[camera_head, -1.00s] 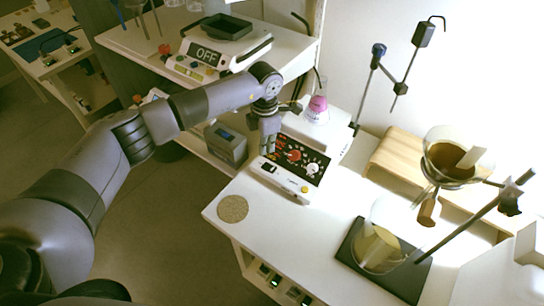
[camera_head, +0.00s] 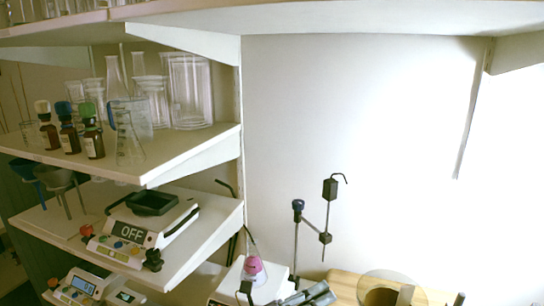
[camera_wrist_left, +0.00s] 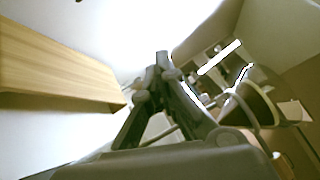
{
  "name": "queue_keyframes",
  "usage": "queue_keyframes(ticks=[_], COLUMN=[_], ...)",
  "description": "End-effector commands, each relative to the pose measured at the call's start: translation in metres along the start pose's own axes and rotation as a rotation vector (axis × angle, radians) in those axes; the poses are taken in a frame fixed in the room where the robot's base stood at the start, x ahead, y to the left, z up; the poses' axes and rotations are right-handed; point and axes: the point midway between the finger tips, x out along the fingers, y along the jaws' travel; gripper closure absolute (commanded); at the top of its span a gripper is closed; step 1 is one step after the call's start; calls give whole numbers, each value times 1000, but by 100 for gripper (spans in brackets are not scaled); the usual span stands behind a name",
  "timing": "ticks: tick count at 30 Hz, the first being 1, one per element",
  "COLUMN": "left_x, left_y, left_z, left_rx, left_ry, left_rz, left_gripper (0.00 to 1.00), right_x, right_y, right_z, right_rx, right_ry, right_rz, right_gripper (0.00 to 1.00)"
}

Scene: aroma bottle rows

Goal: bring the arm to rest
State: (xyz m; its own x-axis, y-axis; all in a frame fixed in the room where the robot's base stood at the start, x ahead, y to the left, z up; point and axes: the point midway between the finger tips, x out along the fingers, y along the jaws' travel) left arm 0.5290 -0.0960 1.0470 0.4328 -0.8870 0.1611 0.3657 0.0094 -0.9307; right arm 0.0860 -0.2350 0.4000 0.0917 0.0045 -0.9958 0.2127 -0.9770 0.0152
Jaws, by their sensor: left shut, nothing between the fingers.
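My left gripper (camera_head: 312,295) shows only in part, as grey pieces at the bottom edge of the head view, in front of the bench. In the left wrist view its two dark fingers (camera_wrist_left: 162,62) come together at the tips, with nothing between them. The rest of my left arm is out of the head view. My right gripper is in neither view.
A pink-filled flask (camera_head: 253,268) and a stand with clamps (camera_head: 297,230) are near the gripper. A wooden stand (camera_head: 345,281) holds a glass funnel (camera_head: 385,290). Shelves at left carry brown bottles (camera_head: 68,133), glassware and a balance (camera_head: 140,232).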

Motion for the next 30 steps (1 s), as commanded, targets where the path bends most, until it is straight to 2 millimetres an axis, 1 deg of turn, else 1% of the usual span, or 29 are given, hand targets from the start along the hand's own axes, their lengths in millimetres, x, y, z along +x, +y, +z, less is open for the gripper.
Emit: queue_keyframes(ticks=[1, 2, 3, 5, 6, 8, 9, 11, 12, 14, 15, 17, 18, 20, 21, 24, 30], left_x=[-11, -19, -32, -57, -76, -109, -132, -169, -194, -231, -255, -287, -305, -326, -338, -364, -401], left_y=[-8, -11, -12, -7, 0, 16, 28, 49, 64, 85, 98, 112, 119, 126, 129, 131, 123], left_z=[15, 27, 42, 64, 75, 86, 90, 89, 84, 68, 54, 30, 13, -10, -25, -60, -120], left_rx=[-114, -184, -277, -420, -516, -659, -755, -898, -994, -1135, -1224, -1345, -1414, -1502, -1553, -1659, -1822], left_ry=[-131, -213, -322, -485, -591, -746, -848, -996, -1091, -1227, -1312, -1423, -1484, -1560, -1601, -1687, -1809], left_rz=[-34, -51, -67, -78, -78, -66, -50, -16, 14, 69, 113, 181, 226, 289, 330, 424, 604], left_gripper=[100, 100, 100, 100, 100, 100, 100, 100, 100, 100, 100, 100, 100, 100, 100, 100, 100], right_x=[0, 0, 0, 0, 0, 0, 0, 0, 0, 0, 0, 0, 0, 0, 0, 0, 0], right_y=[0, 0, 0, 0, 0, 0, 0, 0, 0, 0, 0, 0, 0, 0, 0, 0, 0], right_z=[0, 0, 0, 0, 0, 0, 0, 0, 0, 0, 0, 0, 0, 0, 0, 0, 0], right_rx=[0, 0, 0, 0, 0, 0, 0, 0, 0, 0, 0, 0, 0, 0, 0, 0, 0], right_ry=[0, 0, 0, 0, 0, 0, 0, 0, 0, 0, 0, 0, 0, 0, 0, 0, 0], right_rz=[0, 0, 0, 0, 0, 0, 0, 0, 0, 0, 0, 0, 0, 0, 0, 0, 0], right_gripper=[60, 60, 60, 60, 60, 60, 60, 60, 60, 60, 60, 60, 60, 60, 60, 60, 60])
